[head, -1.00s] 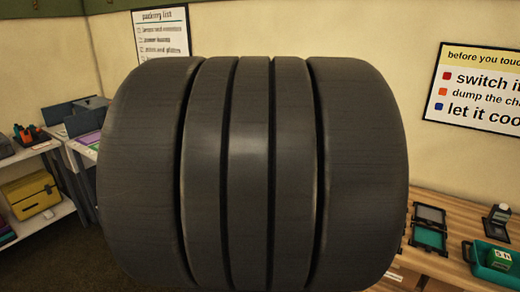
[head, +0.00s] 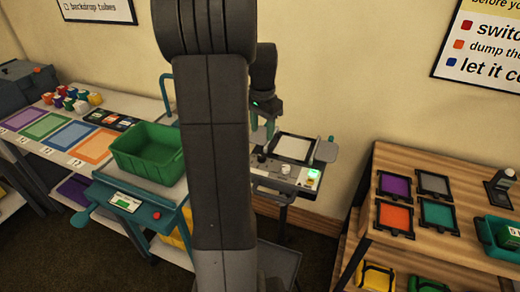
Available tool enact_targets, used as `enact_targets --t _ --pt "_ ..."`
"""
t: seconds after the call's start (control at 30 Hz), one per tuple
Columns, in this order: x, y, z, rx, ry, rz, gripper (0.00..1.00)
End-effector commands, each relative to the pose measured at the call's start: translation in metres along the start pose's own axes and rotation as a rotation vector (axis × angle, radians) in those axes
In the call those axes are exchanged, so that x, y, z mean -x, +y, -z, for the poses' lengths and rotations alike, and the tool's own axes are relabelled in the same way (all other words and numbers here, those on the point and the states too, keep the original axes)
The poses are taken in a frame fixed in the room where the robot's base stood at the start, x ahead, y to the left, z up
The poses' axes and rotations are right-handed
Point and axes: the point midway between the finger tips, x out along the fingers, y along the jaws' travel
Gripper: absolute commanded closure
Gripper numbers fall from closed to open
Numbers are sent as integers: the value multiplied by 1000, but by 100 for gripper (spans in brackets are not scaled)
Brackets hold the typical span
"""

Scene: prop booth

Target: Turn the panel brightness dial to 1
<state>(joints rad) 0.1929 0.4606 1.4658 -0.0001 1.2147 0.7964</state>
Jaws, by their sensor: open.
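The light panel (head: 293,147) has a bright white face and stands on a small cart against the back wall. My gripper (head: 262,134) is open, with greenish fingers pointing down above the left end of the panel, apart from the knobs as far as I can see. My arm hides part of the cart.
A green bin (head: 149,149) stands on a cart on the left, by a table with coloured mats (head: 47,125). A wooden shelf (head: 430,248) with coloured square frames is on the right. Dark floor (head: 318,262) shows between the panel cart and shelf.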

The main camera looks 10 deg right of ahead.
Motion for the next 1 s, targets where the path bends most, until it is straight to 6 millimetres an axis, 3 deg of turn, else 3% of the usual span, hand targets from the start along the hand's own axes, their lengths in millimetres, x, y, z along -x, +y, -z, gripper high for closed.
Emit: enact_targets --t 0.3,0.5,0.9,1.0 --pt "-67 1 -1 2 -4 -4 53" --pt "-92 0 -1 2 -3 -3 53" --pt "-99 0 -1 2 0 0 53" --pt "-99 0 -1 2 0 0 73"
